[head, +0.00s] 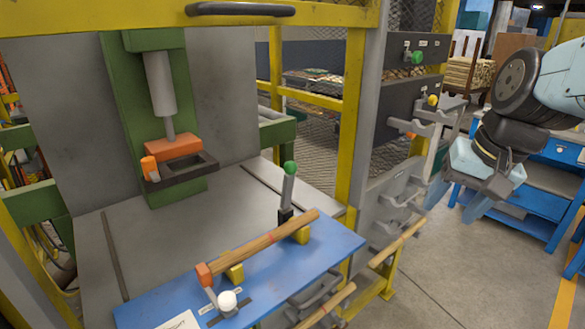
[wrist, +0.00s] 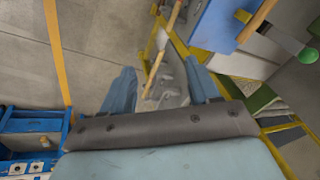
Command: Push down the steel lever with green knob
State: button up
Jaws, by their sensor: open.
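The steel lever (head: 287,190) with a green knob (head: 290,167) stands nearly upright at the back edge of the blue plate (head: 325,255), just behind a wooden rod (head: 265,240). In the wrist view the green knob (wrist: 308,56) and the lever (wrist: 286,39) show at the upper right edge, outside the jaws. My gripper (head: 458,198) is at the right, well apart from the lever. In the wrist view my gripper (wrist: 162,85) is open, with nothing between its fingers. The lever's base is partly hidden by the rod.
The rod lies on yellow supports (head: 233,272); a white knob (head: 227,300) is at its left end. A yellow post (head: 351,120) and grey rack (head: 400,205) stand between my gripper and the plate. Another green knob (head: 417,57) is on a dark panel. Floor is clear below right.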

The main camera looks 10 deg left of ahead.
jog(key=w+a+f+m+g+y, duration=0.3)
jog(key=w+a+g+y, duration=0.1)
jog(key=a, duration=0.3)
jog(key=m+g+y, duration=0.4)
jog(key=m+y, duration=0.5)
jog(key=y, duration=0.2)
send_near(290, 168)
jog(key=w+f+x, duration=0.1)
jog(key=x, duration=1)
jog(key=shift+a, duration=0.5)
jog(key=shift+w, duration=0.15)
